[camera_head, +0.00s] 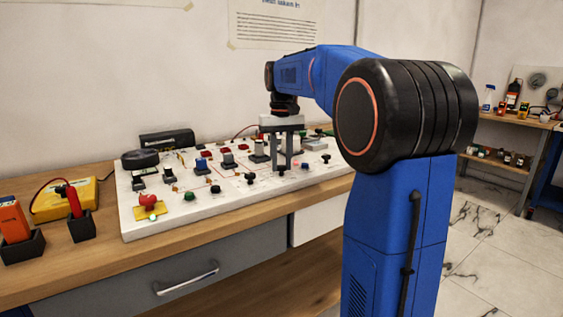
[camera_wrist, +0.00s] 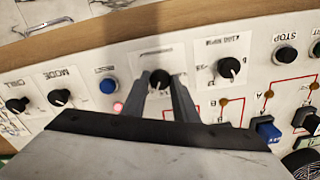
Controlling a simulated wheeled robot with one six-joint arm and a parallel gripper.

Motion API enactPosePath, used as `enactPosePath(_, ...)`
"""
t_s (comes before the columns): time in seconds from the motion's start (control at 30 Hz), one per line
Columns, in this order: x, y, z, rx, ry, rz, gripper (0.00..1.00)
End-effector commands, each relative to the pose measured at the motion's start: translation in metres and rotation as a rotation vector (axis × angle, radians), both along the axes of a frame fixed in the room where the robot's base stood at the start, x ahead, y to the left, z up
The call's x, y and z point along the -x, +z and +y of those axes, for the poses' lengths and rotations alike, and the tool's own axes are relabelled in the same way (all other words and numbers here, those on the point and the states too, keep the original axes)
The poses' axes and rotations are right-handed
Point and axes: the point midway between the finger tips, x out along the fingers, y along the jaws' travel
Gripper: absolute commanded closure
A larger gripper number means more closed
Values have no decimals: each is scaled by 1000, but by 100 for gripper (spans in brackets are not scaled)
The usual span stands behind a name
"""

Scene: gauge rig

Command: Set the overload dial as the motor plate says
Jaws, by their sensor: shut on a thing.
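My gripper (camera_head: 283,160) reaches down onto the white panel board (camera_head: 180,216) on the bench. In the wrist view my gripper (camera_wrist: 164,84) has its two fingers closed on the sides of a small black dial knob (camera_wrist: 160,78). The fingers partly hide the knob and its scale, and its pointer and label are not readable. I cannot confirm that it is the overload dial. Another black knob (camera_wrist: 229,68) with a white pointer sits to its right. A blue button (camera_wrist: 108,86) and a lit red lamp (camera_wrist: 118,108) are to its left. The motor plate is not identifiable.
Black knobs marked MODE (camera_wrist: 58,98) and, farther left, another black knob (camera_wrist: 18,105) share the row. A STOP button (camera_wrist: 285,54) is at right. In the head view, a yellow meter (camera_head: 65,200) and dark holders stand left of the board. A wall sheet (camera_head: 275,24) hangs behind.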

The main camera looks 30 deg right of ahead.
Motion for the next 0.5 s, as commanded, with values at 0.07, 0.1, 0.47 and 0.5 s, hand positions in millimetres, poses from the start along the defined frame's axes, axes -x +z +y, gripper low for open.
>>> enactPosePath(0.07, 0, 1, 0, 1, -45, -2, 96)
enactPosePath(0.1, 0, 1, 0, 1, -68, -2, 96)
enactPosePath(0.47, 0, 1, 0, 1, -181, -2, 96)
enactPosePath(0.5, 0, 1, 0, 1, -185, -2, 96)
